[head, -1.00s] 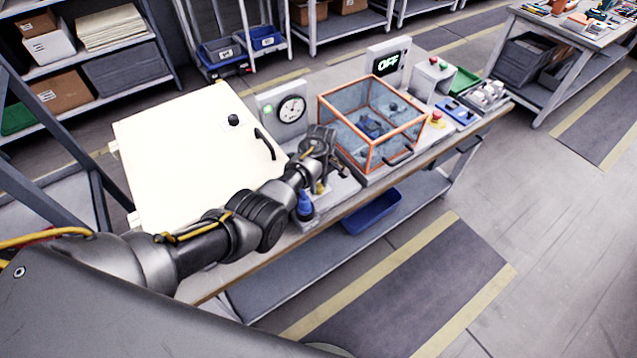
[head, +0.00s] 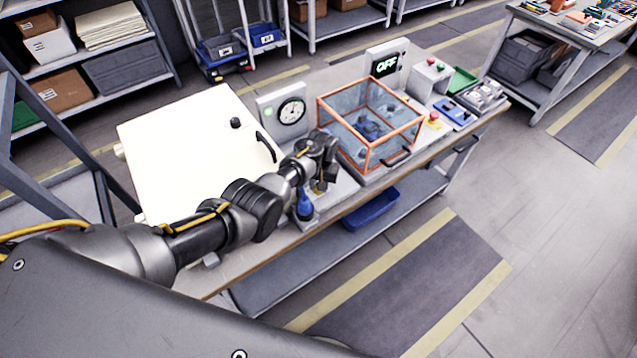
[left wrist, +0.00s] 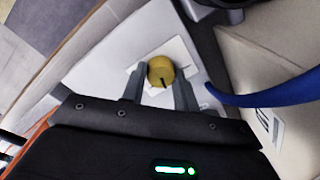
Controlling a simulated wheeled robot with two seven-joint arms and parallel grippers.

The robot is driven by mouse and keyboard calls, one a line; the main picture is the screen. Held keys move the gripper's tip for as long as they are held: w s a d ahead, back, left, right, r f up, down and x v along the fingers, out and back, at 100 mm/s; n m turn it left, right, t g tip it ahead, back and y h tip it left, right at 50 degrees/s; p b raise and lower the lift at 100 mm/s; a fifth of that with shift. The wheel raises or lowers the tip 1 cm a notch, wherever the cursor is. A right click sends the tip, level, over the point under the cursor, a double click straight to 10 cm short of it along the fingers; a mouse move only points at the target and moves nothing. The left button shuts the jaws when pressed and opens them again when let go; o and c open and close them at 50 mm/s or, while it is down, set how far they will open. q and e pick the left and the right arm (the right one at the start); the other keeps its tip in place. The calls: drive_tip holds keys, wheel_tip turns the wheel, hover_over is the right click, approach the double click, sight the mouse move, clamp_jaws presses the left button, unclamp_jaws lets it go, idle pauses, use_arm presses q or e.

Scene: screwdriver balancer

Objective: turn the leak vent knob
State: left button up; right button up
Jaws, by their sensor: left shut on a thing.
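The leak vent knob (left wrist: 160,71) is round and brass-yellow with a dark mark on its face. It sits on a pale plate in the left wrist view. My left gripper (left wrist: 159,92) has one finger on each side of the knob and is shut on it. In the head view my left gripper (head: 322,182) is low over the pale block at the front of the bench, and the wrist hides most of the knob. My right gripper is not in view.
A blue-handled tool (head: 305,203) stands close beside my gripper; its blue part (left wrist: 265,92) also shows in the wrist view. Behind are a dial gauge (head: 291,110) and an orange-framed clear box (head: 372,122). A large white cabinet (head: 190,150) lies left.

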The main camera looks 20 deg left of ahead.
use_arm(q)
drive_tip(key=m+p, duration=0.1)
drive_tip(key=m, duration=0.5)
drive_tip(key=shift+m, duration=0.3)
idle(0.4)
drive_tip(key=o, duration=1)
drive_tip(key=shift+d+r, duration=0.1)
drive_tip(key=r, duration=1)
drive_tip(key=shift+s+d+r+b, duration=0.15)
drive_tip(key=shift+d+r+b, duration=0.05)
drive_tip(key=shift+r+b, duration=0.1)
